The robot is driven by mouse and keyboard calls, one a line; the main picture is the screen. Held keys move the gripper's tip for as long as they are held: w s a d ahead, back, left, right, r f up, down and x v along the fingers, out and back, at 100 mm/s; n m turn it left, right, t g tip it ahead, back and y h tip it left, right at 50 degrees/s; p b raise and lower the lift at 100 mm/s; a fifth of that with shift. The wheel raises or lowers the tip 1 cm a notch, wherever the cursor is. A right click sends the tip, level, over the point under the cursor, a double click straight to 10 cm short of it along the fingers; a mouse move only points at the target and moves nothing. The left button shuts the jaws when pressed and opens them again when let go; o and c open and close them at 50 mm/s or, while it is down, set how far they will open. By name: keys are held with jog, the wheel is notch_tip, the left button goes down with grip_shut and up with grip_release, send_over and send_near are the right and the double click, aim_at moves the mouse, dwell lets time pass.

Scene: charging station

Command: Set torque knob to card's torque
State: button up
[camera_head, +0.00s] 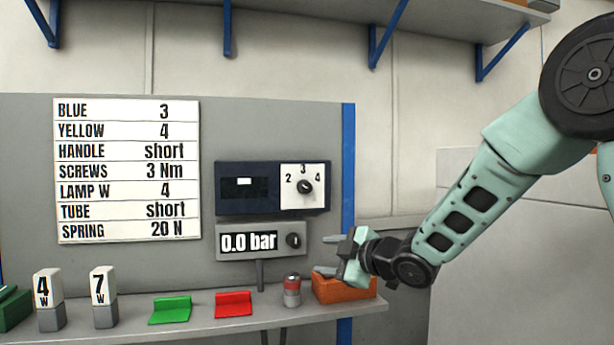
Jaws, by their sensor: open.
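The card (128,172) hangs on the grey panel at the left. Its SCREWS line reads 3 Nm. The torque knob (304,187) is a small dark knob on a white dial plate marked 2, 3 and 4, at the right end of a dark blue unit (227,203). Its pointer is too small to read surely. My gripper (324,256) is open and empty, its fingers pointing left. It is below and right of the knob, apart from it, and appears above an orange box.
Below the dial is a grey unit (273,227) reading 0.0 bar, with its own knob (293,241). The shelf (205,329) holds the orange box (345,290), a red-topped cylinder (291,291), red (233,305) and green (170,310) pieces, and blocks marked 4 W and 7 W.

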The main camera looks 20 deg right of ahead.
aim_at(310, 188)
jog(key=w+d+r+n+t+y+p, duration=0.1)
jog(key=w+d+r+n+y+p, duration=0.1)
jog(key=d+r+n+y+p, duration=0.55)
jog(key=shift+n+h, duration=0.35)
jog(key=shift+h, duration=0.2)
jog(key=w+a+r+p, duration=0.1)
jog(key=w+a+r, duration=0.1)
jog(key=w, duration=0.1)
jog(key=w+a+r+p, duration=0.2)
jog(key=w+a, duration=0.1)
jog(key=w, duration=0.1)
jog(key=w+a+r+p, duration=0.2)
jog(key=w+a, duration=0.1)
jog(key=shift+w+a, duration=0.15)
jog(key=shift+w, duration=0.25)
jog(key=shift+w+a+p, duration=0.3)
jog(key=shift+w+p, duration=0.05)
jog(key=shift+p, duration=0.05)
jog(key=shift+f, duration=0.1)
jog(key=c, duration=1)
